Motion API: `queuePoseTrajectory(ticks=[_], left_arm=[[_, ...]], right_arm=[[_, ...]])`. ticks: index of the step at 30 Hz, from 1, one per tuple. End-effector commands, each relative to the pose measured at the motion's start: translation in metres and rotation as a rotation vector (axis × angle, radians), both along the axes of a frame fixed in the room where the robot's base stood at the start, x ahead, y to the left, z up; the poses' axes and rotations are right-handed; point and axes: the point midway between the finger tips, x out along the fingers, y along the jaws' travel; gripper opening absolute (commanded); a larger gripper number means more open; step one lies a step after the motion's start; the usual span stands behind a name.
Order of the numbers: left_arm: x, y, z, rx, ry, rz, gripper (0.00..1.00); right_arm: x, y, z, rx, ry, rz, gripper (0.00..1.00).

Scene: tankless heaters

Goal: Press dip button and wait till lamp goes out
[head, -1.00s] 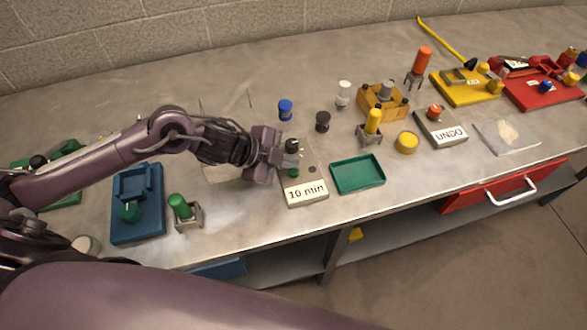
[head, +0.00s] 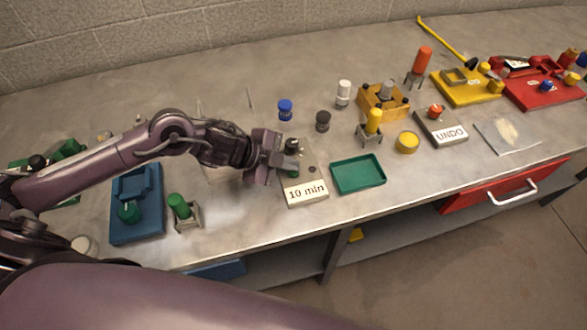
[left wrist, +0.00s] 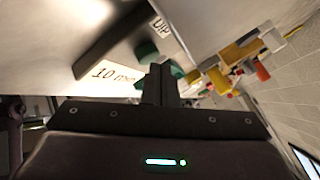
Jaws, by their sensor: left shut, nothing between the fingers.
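A grey box (head: 306,194) labelled "10 min" stands at the middle of the bench. It carries a green button (head: 292,174), and a dark knob-like part (head: 292,145) shows at its far end. In the left wrist view a "DIP" label (left wrist: 162,25) lies beside the green button (left wrist: 147,52). My left gripper (head: 280,163) is shut and empty, at the box's left side. Its fingertips (left wrist: 160,73) overlap the green button's edge in the wrist view; I cannot tell whether they touch. I cannot make out a lit lamp. My right gripper is not in view.
A green tray (head: 358,187) lies just right of the box. A blue fixture (head: 137,220) and a green-topped stand (head: 185,211) are to the left. Small bottles (head: 323,121) stand behind. An "UNDO" box (head: 450,135) is further right.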

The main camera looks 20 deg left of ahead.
Motion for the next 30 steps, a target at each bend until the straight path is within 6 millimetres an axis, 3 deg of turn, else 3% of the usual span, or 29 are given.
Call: queuePoseTrajectory(ticks=[30], left_arm=[[-0.0004, 0.0001, -0.0080, 0.001, 0.002, 0.000, 0.00]], right_arm=[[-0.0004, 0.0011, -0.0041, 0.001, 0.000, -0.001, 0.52]])
